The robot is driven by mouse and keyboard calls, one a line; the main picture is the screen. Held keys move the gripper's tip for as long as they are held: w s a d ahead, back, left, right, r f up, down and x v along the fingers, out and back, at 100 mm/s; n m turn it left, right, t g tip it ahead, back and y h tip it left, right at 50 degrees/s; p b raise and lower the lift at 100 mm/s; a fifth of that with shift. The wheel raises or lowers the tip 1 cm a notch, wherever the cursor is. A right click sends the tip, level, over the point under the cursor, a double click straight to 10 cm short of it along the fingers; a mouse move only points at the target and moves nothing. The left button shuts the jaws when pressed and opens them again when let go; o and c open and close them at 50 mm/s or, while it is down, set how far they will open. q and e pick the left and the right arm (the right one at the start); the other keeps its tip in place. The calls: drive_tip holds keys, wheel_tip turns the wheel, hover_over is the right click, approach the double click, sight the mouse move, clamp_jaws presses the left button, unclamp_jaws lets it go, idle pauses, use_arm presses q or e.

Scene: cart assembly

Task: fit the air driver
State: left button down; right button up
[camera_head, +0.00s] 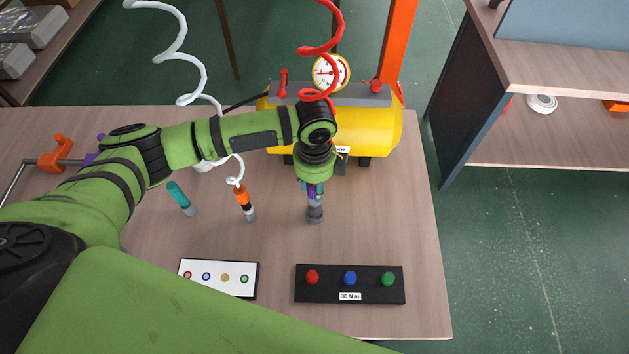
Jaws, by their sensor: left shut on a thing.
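My left gripper (314,188) points down over the table, right of centre. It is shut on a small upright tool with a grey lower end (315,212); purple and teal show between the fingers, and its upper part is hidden. I cannot tell whether the tool's foot touches the table. A teal tool (177,195) with a grey end is further left, tilted in the picture. My right gripper is not in view.
A yellow air tank (375,130) with a gauge (330,72) stands at the table's back, under a red coiled hose (322,50). A black panel (349,285) with three coloured buttons and a white panel (217,277) lie in front. The table's right side is clear.

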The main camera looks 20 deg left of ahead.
use_arm(q)
drive_tip(key=shift+f, duration=0.45)
drive_tip(key=shift+f+b, duration=0.5)
drive_tip(key=shift+f, duration=0.55)
drive_tip(key=c, duration=0.8)
unclamp_jaws()
wheel_tip(320, 180, up, 12)
drive_tip(key=shift+r, duration=0.1)
